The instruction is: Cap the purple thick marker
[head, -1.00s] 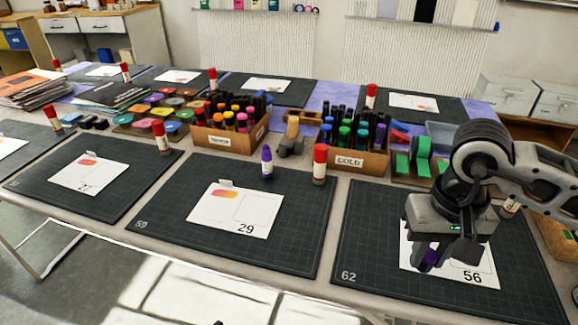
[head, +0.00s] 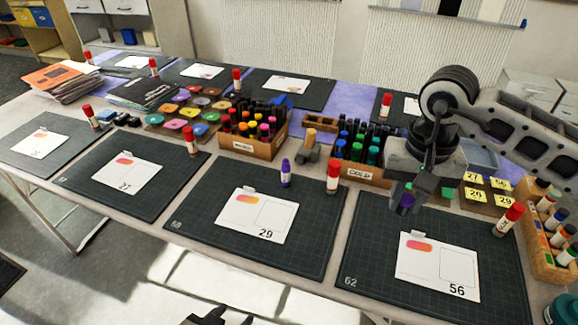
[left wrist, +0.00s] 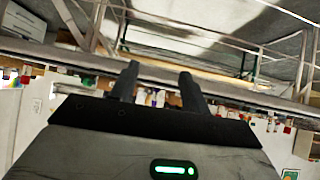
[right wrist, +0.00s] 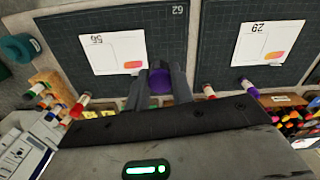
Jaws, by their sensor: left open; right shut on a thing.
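The purple thick marker (head: 286,174) stands upright near the back edge of the middle mat, behind card 29, with a narrower top end. It also shows in the right wrist view (right wrist: 250,89). My right gripper (head: 405,203) is shut on a purple cap (right wrist: 160,82) and holds it in the air above the back of the right mat, to the right of the marker. The fingers partly hide the cap. My left gripper (head: 220,318) is at the bottom edge of the head view, far in front of the table. Its fingers are apart and empty in the left wrist view (left wrist: 157,84).
A red-capped glue stick (head: 333,177) stands close to the right of the marker. Card 56 (head: 438,266) lies on the right mat. The front of the middle mat is clear.

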